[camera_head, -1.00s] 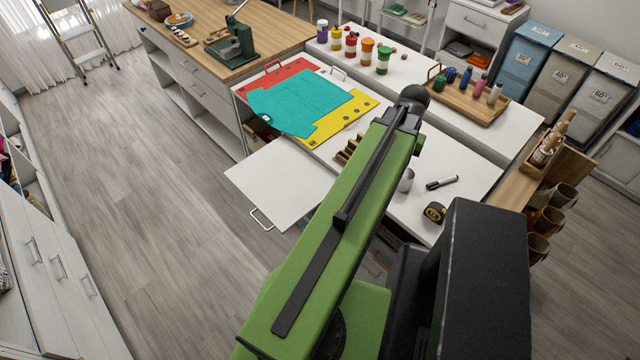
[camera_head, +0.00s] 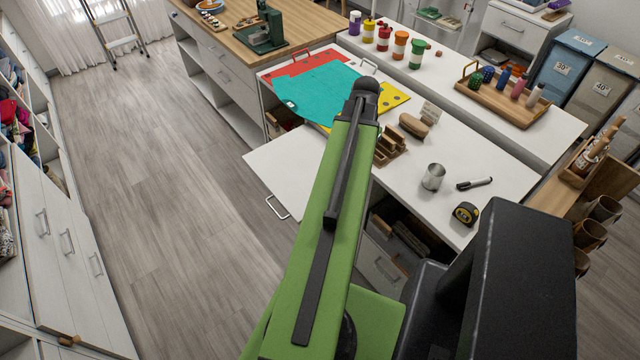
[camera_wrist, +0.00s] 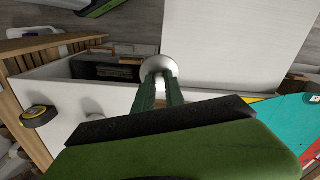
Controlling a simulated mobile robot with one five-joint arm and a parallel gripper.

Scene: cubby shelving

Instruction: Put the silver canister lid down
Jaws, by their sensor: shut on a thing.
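My gripper shows in the wrist view (camera_wrist: 160,85), its two dark green fingers shut on the silver canister lid (camera_wrist: 158,66), a pale round disc at their tips. The lid is held up, against a background of an open compartment and a white panel. In the head view my green arm hides the fingers and the lid. The silver canister (camera_head: 433,177) stands upright on the white worktop (camera_head: 475,150), to the right of my arm.
A tape measure (camera_head: 466,213), black marker (camera_head: 474,184), wooden brush (camera_head: 413,125) and slotted wooden block (camera_head: 388,148) share the worktop. Coloured sheets (camera_head: 320,90) lie behind my arm. A white panel with a handle (camera_head: 290,170) juts out at left. Floor at left is clear.

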